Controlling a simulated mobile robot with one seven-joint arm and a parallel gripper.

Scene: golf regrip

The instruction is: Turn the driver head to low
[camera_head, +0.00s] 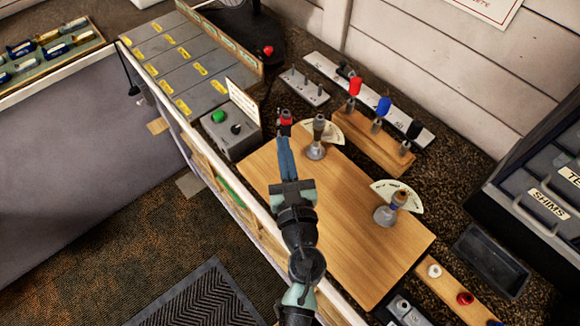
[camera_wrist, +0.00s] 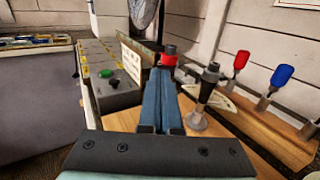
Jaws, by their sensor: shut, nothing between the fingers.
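Two grey-based posts stand on the wooden board, each with a cream fan-shaped scale behind it. The far post (camera_head: 317,150) has a dark top and also shows in the wrist view (camera_wrist: 197,120). I cannot tell which one is the driver head, and the scale markings are too small to read. My gripper (camera_head: 286,140) is shut, its long blue fingers together and empty, left of the far post and apart from it. A red and black piece (camera_wrist: 167,60) shows at the fingertips; its lower part is hidden.
A grey box with a green button (camera_head: 219,116) stands left of the fingers. A wooden rack (camera_head: 362,142) holds red, blue and black-topped tools behind. A dark tray (camera_head: 490,262) and a SHIMS drawer unit are at right. The board (camera_head: 345,235) is clear between posts.

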